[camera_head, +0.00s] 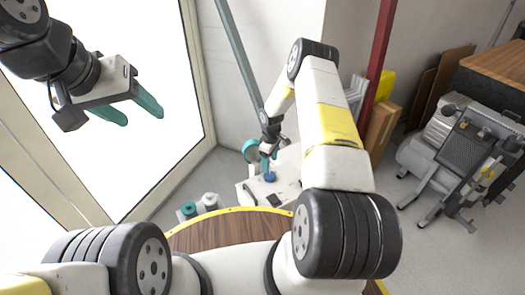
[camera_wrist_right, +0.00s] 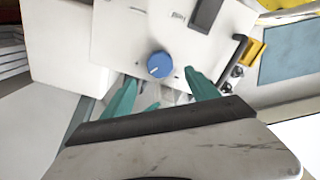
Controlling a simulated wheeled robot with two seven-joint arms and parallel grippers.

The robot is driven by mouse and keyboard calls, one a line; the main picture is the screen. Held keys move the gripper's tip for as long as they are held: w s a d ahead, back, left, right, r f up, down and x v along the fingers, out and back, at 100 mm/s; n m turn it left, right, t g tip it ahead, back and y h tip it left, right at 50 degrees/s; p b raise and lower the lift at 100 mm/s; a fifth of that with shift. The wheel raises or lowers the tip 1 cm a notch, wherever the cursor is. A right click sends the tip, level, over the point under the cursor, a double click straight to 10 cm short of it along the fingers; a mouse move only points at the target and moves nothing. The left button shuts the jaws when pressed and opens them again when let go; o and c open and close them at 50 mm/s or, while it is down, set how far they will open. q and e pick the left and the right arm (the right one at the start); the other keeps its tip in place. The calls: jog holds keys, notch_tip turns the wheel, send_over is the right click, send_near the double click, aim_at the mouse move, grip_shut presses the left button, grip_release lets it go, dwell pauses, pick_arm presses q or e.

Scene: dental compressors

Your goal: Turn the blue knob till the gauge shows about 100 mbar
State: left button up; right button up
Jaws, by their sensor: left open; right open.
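The blue knob (camera_wrist_right: 159,65) sits on the white front panel (camera_wrist_right: 125,35) of a machine in the right wrist view, with a light mark on its face. It also shows small in the head view (camera_head: 270,176). My right gripper (camera_wrist_right: 163,88) is open, its two teal fingers apart, with the knob just beyond and between the fingertips; I cannot tell whether they touch it. In the head view my right gripper (camera_head: 267,163) is small and close to the knob. My left gripper (camera_head: 140,112) is open and empty at the upper left. No gauge reading can be made out.
A compressor on a metal frame (camera_head: 460,150) stands at the right on the grey floor. Teal-topped canisters (camera_head: 188,209) stand left of the machine. A wooden surface with a yellow edge (camera_head: 225,230) lies in front. A dark red post (camera_head: 381,50) rises behind my right arm.

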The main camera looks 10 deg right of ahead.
aim_at(270, 175)
jog(key=m, duration=0.5)
jog(key=shift+r, duration=0.1)
jog(key=m, duration=0.4)
jog(key=shift+r+m, duration=0.1)
jog(key=shift+m, duration=0.3)
jog(key=shift+f, duration=0.2)
notch_tip(270, 175, down, 7)
jog(key=shift+f, duration=0.2)
